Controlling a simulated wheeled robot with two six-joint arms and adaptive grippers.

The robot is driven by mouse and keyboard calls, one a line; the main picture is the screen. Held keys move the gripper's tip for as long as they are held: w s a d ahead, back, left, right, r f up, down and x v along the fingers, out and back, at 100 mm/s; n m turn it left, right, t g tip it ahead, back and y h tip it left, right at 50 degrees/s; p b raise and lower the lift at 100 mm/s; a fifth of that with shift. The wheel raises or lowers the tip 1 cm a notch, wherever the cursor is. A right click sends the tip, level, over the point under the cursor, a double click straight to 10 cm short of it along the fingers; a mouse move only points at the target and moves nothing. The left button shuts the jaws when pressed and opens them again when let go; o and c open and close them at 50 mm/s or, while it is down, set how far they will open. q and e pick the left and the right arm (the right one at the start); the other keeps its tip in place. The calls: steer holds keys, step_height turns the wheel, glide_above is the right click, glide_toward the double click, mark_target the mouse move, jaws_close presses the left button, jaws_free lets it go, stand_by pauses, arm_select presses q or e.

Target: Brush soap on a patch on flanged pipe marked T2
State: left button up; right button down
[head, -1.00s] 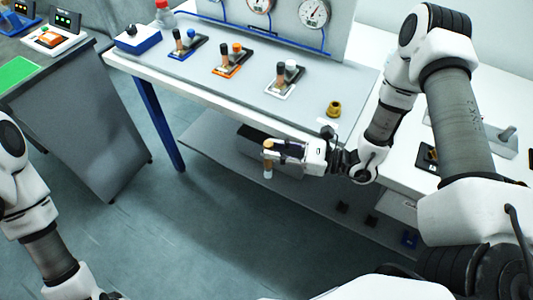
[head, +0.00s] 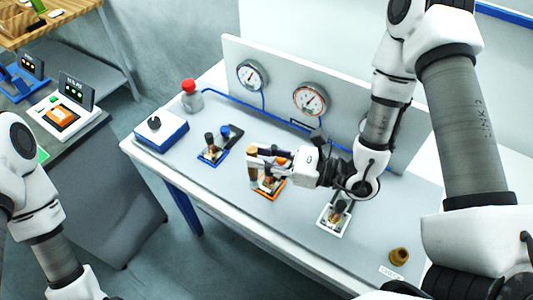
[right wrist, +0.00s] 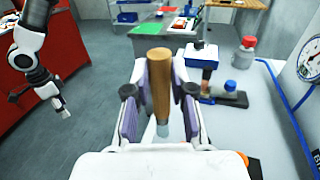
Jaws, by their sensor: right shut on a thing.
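My right gripper (head: 268,156) is shut on a wooden-handled brush (head: 253,165), above the orange-based fixture (head: 272,189). In the right wrist view, the brush (right wrist: 160,85) stands between the finger pads (right wrist: 160,105), its pale lower end pointing down. Similar fixtures with a blue base (head: 213,153) and a white base (head: 334,216) stand to either side. Each carries small upright cylinders. I cannot read a T2 mark, and the gripper hides part of the orange fixture. I cannot tell whether the brush touches it. My left gripper (right wrist: 60,105) is small in the right wrist view.
Two gauges (head: 309,99) sit on an upright panel behind, with blue tubing. A red-capped bottle (head: 191,96) and a blue box with a black knob (head: 162,130) stand at the bench's left. A brass-coloured fitting (head: 399,256) is at the right. The bench front is mostly clear.

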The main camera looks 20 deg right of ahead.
arm_select(q)
steer(key=f+b, duration=0.5)
steer(key=shift+s+f+b, duration=0.1)
steer(key=shift+s+b, duration=0.1)
steer(key=shift+b, duration=0.15)
arm_select(e)
steer(key=w+d+f, duration=0.1)
steer(key=d+f, duration=0.2)
steer(key=f, duration=0.2)
steer(key=shift+w+f, duration=0.35)
steer(key=shift+w, duration=0.05)
arm_select(q)
steer(key=shift+f+b, duration=0.45)
arm_select(e)
steer(key=shift+f, duration=0.35)
steer(key=shift+d, duration=0.1)
